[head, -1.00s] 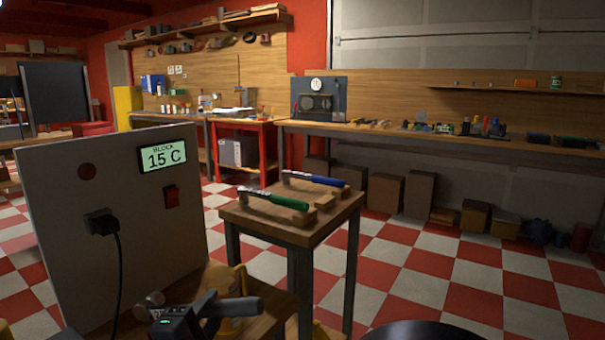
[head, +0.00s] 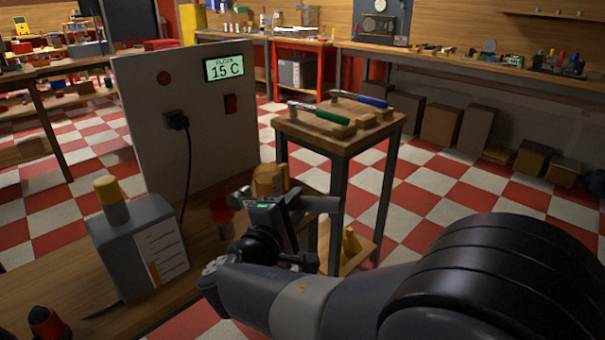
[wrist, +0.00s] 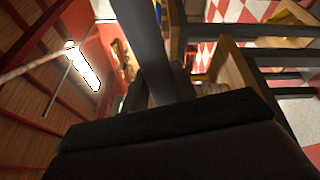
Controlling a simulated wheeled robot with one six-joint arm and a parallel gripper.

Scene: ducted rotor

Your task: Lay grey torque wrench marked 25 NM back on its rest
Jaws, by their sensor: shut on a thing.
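My gripper (head: 284,204) is shut on the grey torque wrench (head: 321,203), whose grey handle sticks out to the right of the jaws. The 25 NM marking cannot be read. In the wrist view a grey bar, apparently the wrench (wrist: 157,50), runs up from the dark gripper body. The wrench is in front of and below the small wooden stand (head: 335,140) in the head view. On that stand lie a green-handled wrench (head: 328,116) and a blue-handled wrench (head: 366,99), with small wooden rest blocks (head: 346,132). I cannot tell which rest is the grey wrench's.
A grey panel reading 15 C (head: 205,130) with a plugged cable stands left of the stand. A yellow mug (head: 268,181) is just behind my gripper. A grey container with a yellow cap (head: 140,245) stands on the wooden bench (head: 60,270). Checkered floor lies free right of the stand.

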